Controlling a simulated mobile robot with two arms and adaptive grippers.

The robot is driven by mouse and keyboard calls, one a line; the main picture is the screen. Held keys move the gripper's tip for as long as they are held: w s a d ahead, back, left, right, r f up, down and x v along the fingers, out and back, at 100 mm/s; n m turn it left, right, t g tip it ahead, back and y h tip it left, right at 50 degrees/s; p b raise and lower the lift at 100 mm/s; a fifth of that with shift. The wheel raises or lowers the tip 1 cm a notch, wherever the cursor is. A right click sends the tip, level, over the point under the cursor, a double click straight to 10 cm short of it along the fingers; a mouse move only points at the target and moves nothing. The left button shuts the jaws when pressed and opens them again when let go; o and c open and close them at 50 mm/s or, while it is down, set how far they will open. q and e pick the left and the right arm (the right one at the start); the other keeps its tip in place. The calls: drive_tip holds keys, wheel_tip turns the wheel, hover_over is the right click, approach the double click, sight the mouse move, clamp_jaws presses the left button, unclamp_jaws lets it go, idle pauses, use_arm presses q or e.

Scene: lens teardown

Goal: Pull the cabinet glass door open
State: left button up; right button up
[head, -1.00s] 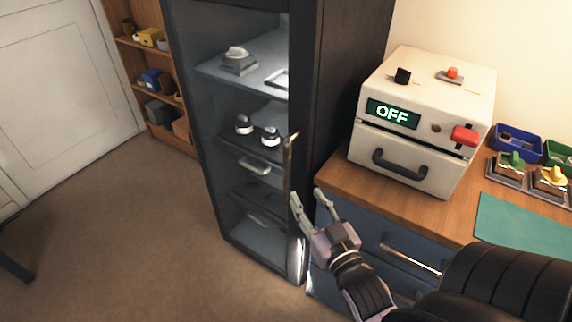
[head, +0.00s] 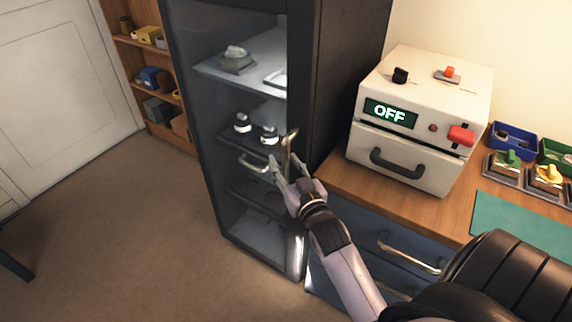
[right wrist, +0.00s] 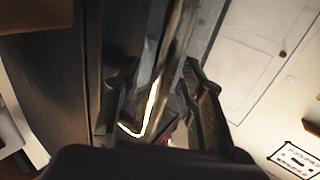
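The tall dark cabinet (head: 340,80) stands left of the counter. Its glass door (head: 215,150) appears closed, with shelves showing behind the glass. A brass-coloured vertical handle (head: 291,139) is at the door's right edge. My right gripper (head: 284,168) is at the lower part of this handle, which it partly hides. In the right wrist view the handle (right wrist: 170,65) runs between the two spread fingers of the right gripper (right wrist: 158,85). A gap shows beside the handle, and I see no firm grip. My left gripper is not in view.
A white oven-like box (head: 410,130) reading OFF stands on the wooden counter (head: 345,185). Drawers with metal handles (head: 408,257) lie below, near my right arm. Open shelving (head: 150,90) stands left of the cabinet. The floor (head: 130,230) before the cabinet is largely clear.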

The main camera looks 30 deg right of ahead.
drive_tip(key=shift+c, duration=0.3)
clamp_jaws()
idle(0.5)
